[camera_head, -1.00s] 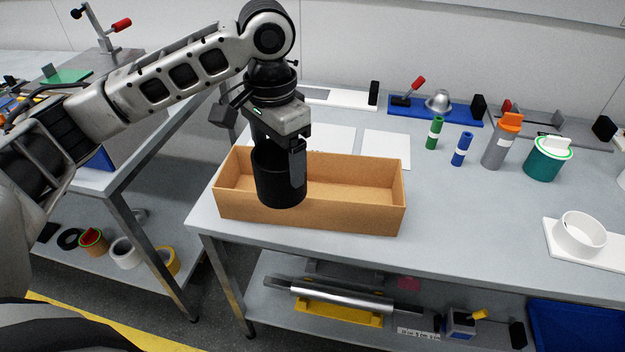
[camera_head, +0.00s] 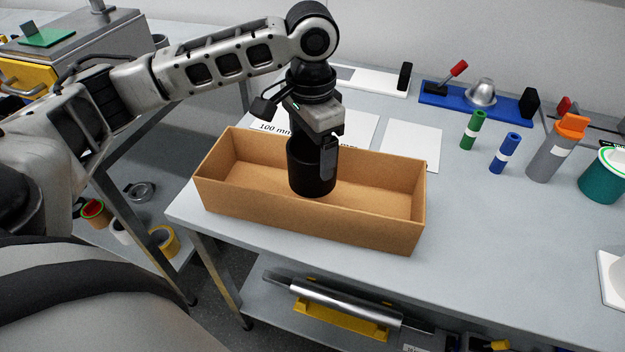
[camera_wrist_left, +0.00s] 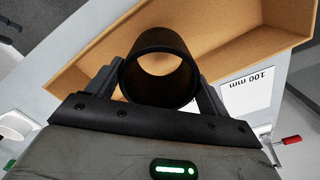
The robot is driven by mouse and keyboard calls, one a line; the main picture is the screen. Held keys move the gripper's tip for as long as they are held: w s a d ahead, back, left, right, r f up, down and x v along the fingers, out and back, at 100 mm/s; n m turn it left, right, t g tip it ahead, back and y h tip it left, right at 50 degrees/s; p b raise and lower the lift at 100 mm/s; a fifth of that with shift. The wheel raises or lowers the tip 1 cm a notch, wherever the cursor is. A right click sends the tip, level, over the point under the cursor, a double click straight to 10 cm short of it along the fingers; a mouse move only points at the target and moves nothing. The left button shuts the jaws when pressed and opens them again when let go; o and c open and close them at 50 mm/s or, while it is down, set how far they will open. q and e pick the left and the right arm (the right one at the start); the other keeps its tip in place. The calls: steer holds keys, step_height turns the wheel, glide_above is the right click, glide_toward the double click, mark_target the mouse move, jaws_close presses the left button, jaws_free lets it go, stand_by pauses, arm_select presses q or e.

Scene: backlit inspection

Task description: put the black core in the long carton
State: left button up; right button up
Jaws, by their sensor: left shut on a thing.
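The black core (camera_head: 311,176) is an upright hollow cylinder. My left gripper (camera_head: 326,158) is shut on it from above. In the left wrist view the core (camera_wrist_left: 160,62) shows as an open ring between the two fingers of the gripper (camera_wrist_left: 160,85). The long carton (camera_head: 300,219) is an open-topped brown box on the table. The core is over the carton's opening, near the middle of its length, and its lower end looks below rim height. I cannot tell whether it touches the carton's floor. The carton also shows in the left wrist view (camera_wrist_left: 233,37). My right gripper is not in view.
White sheets (camera_head: 411,146) lie behind the carton. Right of it stand a green cylinder (camera_head: 473,131), a blue cylinder (camera_head: 505,153), a grey tube with orange top (camera_head: 548,155) and a teal container (camera_head: 603,180).

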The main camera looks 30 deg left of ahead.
arm_select(q)
step_height(320, 180, down, 6)
steer(key=shift+r, duration=0.2)
steer(key=shift+f, duration=0.15)
steer(key=shift+f, duration=0.1)
steer(key=o, duration=1)
steer(key=shift+o, duration=0.2)
steer(key=shift+r, duration=0.2)
step_height(320, 180, up, 12)
